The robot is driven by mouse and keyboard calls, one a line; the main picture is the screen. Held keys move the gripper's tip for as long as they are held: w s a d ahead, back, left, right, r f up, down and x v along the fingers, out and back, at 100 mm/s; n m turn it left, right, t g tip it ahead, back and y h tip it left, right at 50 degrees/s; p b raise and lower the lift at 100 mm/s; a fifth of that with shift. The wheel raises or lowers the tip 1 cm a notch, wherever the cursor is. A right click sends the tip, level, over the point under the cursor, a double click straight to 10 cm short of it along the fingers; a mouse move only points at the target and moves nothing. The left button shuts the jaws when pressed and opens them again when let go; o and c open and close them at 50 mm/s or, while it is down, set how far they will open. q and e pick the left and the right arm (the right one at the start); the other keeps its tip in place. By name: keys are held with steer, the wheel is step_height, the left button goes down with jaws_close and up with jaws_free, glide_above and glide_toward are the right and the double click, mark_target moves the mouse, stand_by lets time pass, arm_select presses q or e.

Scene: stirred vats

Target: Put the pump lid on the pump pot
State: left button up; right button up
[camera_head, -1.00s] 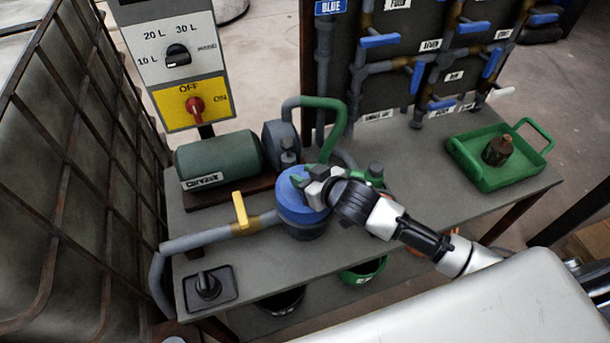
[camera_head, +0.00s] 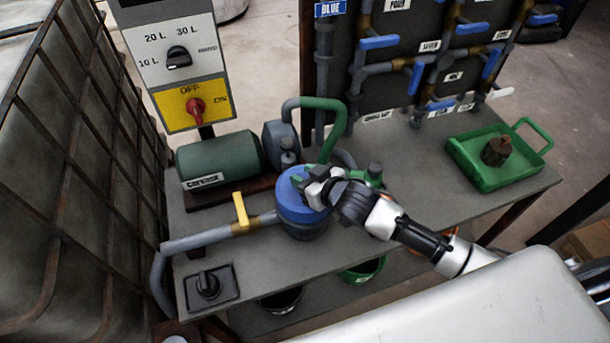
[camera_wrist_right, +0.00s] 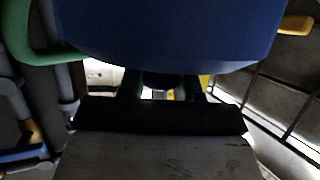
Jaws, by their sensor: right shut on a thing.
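The blue pump lid (camera_head: 291,194) sits over the grey-blue pump pot (camera_head: 304,230) on the bench, in the middle of the head view. From here it looks level on the pot's top; whether it is fully seated I cannot tell. My right gripper (camera_head: 312,182) is shut on the lid's upper side, reaching in from the right. In the right wrist view the blue lid (camera_wrist_right: 170,30) fills the top, and the dark fingers (camera_wrist_right: 160,88) reach in under its edge. The grip point itself is partly hidden. My left gripper is not in view.
A green motor (camera_head: 218,158) stands behind the pot. A pipe with a yellow valve handle (camera_head: 241,210) runs in from the left. A green tray (camera_head: 482,185) with a brown object (camera_head: 496,151) is at the right. A black-knobbed plate (camera_head: 209,287) lies at front left.

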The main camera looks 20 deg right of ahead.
steer(key=shift+p, duration=0.35)
stand_by(0.3)
steer(key=shift+f+b, duration=0.45)
steer(key=shift+f, duration=0.2)
steer(key=o, duration=0.7)
steer(key=shift+s+r, duration=0.1)
steer(key=shift+s+d+r+p, duration=0.3)
steer(key=shift+s+p, duration=0.15)
steer(key=shift+p, duration=0.25)
steer(key=shift+p+v, duration=1.4)
steer(key=shift+v, duration=0.6)
steer(key=p+v, duration=0.3)
steer(key=v, duration=0.2)
steer(key=shift+s+d+p, duration=0.1)
steer(key=shift+s+p, duration=0.2)
steer(key=shift+s, duration=0.05)
